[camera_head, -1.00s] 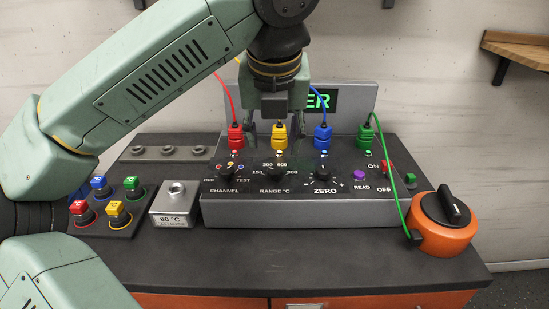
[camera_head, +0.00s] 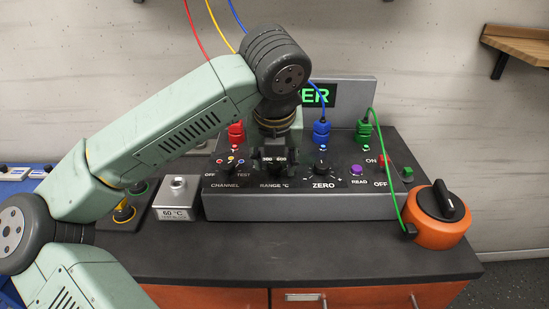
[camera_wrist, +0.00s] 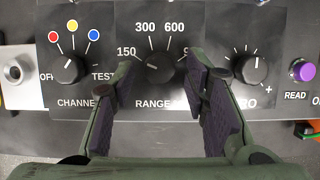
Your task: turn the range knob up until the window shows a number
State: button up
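The range knob (camera_wrist: 160,68) is black and round on the dark panel, under a scale reading 150, 300 and 600. Its last number is partly hidden by a finger. My gripper (camera_wrist: 163,82) is open, with one finger on each side of the knob and gaps visible between. In the head view my gripper (camera_head: 274,155) is over the range dial and hides the knob. The window (camera_head: 318,95) shows green letters ending in "ER"; my arm hides its left part.
The channel knob (camera_wrist: 67,68) is left of the range knob, and the zero knob (camera_wrist: 250,68) is right, close to my right finger. The purple READ button (camera_head: 358,170) and an orange round device (camera_head: 440,232) lie further right. A 60 °C block (camera_head: 177,198) stands left.

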grip_shut()
jog(key=shift+f+b, duration=0.1)
jog(key=shift+b, duration=0.3)
jog(key=shift+m+b, duration=0.35)
jog(key=shift+m, duration=0.05)
jog(key=shift+a+f+m+h+b, duration=0.1)
jog(key=shift+a+m+h+b, duration=0.1)
jog(key=shift+m+h+b, duration=0.7)
jog(key=m+b, duration=0.2)
jog(key=m, duration=0.1)
jog(key=shift+w+a+h, duration=0.1)
jog(key=shift+h, duration=0.2)
jog(key=shift+r+m+g+h+b, duration=0.2)
jog(key=shift+m+g+h+b, duration=0.25)
jog(key=shift+m, duration=1.05)
